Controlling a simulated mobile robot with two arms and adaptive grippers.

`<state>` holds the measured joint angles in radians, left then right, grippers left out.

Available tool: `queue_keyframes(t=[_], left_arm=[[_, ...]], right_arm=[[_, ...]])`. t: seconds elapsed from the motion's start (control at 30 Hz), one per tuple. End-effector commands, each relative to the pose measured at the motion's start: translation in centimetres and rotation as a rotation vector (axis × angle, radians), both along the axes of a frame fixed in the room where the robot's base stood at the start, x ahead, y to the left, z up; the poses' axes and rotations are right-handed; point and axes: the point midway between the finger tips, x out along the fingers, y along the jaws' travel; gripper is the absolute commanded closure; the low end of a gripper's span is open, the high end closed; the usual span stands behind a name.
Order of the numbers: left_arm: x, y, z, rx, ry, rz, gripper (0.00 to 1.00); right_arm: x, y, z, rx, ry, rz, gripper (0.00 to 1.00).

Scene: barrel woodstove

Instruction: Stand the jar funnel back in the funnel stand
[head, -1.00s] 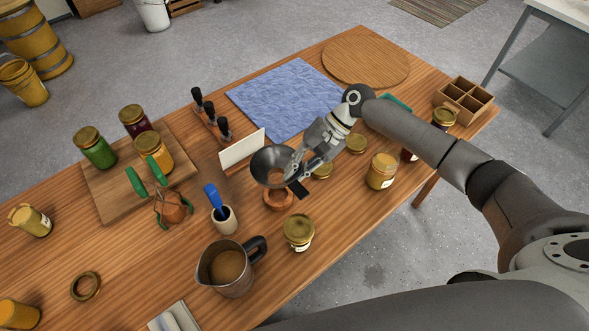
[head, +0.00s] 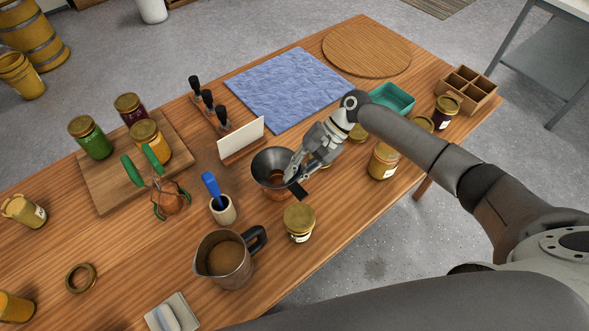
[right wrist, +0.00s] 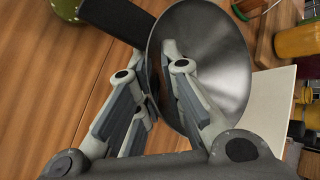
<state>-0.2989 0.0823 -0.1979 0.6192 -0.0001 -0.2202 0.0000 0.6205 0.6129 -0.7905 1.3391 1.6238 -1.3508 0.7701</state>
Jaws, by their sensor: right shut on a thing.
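My left gripper is not in view.
A white card (head: 242,140) stands just behind the funnel. A cup with a blue-handled tool (head: 222,210) is to its left. A lidded jar (head: 299,223) and a metal pitcher (head: 226,258) are in front. Another jar (head: 382,162) stands to the right.

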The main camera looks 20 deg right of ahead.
Motion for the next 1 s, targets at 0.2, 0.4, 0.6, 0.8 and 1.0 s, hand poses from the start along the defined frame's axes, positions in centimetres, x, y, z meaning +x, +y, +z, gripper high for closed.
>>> queue_keyframes(t=[0.2, 0.4, 0.6, 0.8, 1.0], left_arm=[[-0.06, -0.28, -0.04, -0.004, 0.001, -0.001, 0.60], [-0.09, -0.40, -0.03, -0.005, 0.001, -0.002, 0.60], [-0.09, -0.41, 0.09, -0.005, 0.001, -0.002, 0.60], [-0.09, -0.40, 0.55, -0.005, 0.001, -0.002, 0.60], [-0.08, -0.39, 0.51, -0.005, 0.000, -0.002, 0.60]], right_arm=[[0.03, 0.00, -0.06, 0.001, 0.000, 0.000, 1.00], [0.02, -0.01, -0.06, 0.000, 0.000, 0.000, 1.00], [0.02, -0.01, -0.01, 0.001, 0.000, 0.000, 1.00], [0.02, -0.02, 0.02, 0.006, -0.005, -0.002, 1.00], [0.04, -0.03, -0.07, 0.007, -0.008, -0.002, 1.00]])
